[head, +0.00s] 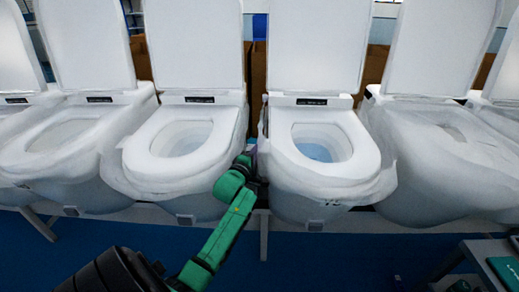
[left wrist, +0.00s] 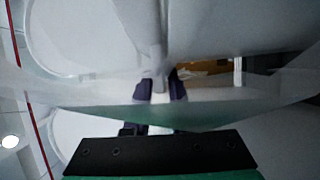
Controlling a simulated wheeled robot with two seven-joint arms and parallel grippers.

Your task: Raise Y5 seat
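The toilet marked with a blurred label (head: 332,203) that looks like Y5 stands right of centre in the head view. Its lid (head: 318,45) is upright and its seat (head: 362,158) lies flat on the bowl, with the opening showing. Loose translucent plastic film wraps the bowl. My left gripper (head: 252,162) is at the left side of this toilet, in the gap beside the neighbouring one. In the left wrist view its two dark fingertips (left wrist: 160,90) stand apart, with a pale surface showing between them. Whether they touch the seat cannot be told. My right gripper is not in view.
A film-wrapped toilet (head: 182,145) stands close on the left, its lid up and seat down. Another toilet (head: 450,140) stands on the right, with more at both ends of the row. A dark bench (head: 480,262) is at the lower right. Blue floor lies in front.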

